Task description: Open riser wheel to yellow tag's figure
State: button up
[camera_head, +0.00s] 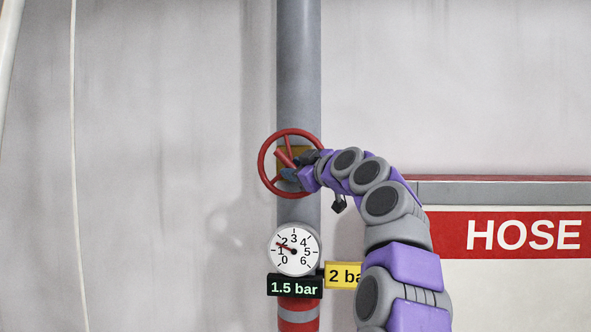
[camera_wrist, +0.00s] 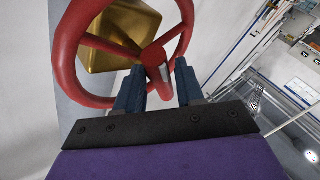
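The red riser wheel (camera_head: 264,180) is mounted on the grey vertical pipe; it also shows in the wrist view (camera_wrist: 66,62). A red handle (camera_wrist: 158,84) sticks out from it toward me. My gripper (camera_head: 290,174) is at the wheel. Its two fingers (camera_wrist: 158,80) are parted on either side of the handle, with a narrow gap visible on the right. The round dial (camera_head: 295,262) has its needle between 1 and 2. The black display (camera_head: 294,287) reads 1.5 bar. The yellow tag (camera_head: 342,275) reads "2 ba", the rest hidden by my arm.
The grey pipe (camera_head: 299,70) runs up the wall, with a brass-coloured block (camera_wrist: 120,38) behind the wheel. A red and white HOSE cabinet (camera_head: 500,235) stands at the right. The wall left of the pipe is mostly bare.

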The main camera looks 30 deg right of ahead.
grip_shut()
jog(key=shift+f+b, duration=0.1)
jog(key=shift+b, duration=0.25)
jog(key=shift+f+m+b, duration=0.1)
jog(key=shift+m+b, duration=0.2)
jog(key=shift+b, duration=0.2)
jog(key=shift+a+m+t+b, duration=0.1)
jog(key=shift+m+t+b, duration=0.6)
jog(key=shift+b, duration=0.45)
jog(key=shift+o, duration=1.3)
grip_release()
